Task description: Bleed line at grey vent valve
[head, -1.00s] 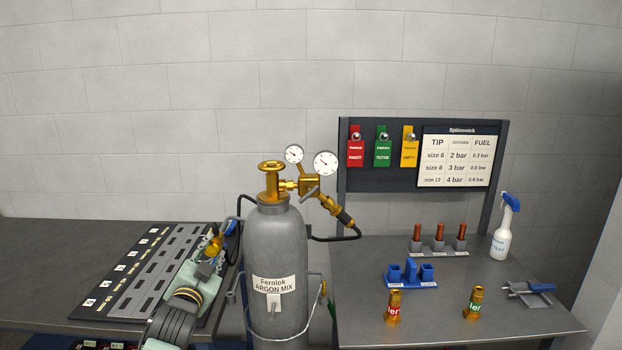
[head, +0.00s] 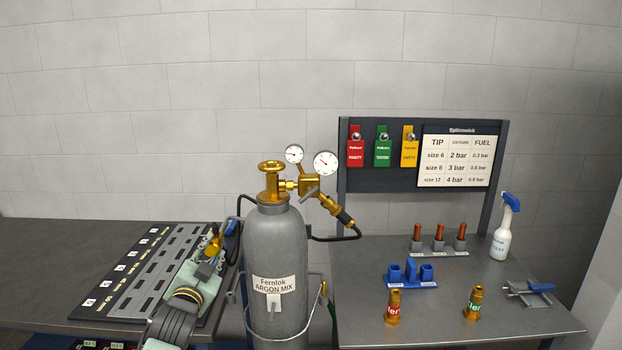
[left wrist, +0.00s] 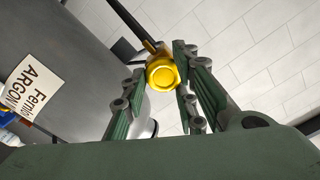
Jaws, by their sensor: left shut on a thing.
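My left gripper (head: 212,256) is at the left of the grey gas cylinder (head: 277,240), above the left bench. It is shut on a brass fitting (head: 213,243). In the left wrist view the fitting's round yellow end (left wrist: 161,73) sits between the fingers (left wrist: 158,98), with a dark hose or rod running up from it. A blue part (head: 232,228) shows beside the fitting. The cylinder, labelled Fernlok ARGON MIX, carries a brass handwheel (head: 271,167) and a brass regulator (head: 311,185) with two gauges. I cannot make out a grey vent valve for certain. My right gripper is not in view.
A slotted black panel (head: 145,262) lies on the left bench. The right bench (head: 430,320) holds two brass fittings (head: 392,307), a blue holder (head: 411,274), copper tips (head: 438,238), a spray bottle (head: 502,240) and a metal tool (head: 528,291). A tag board (head: 430,125) stands behind.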

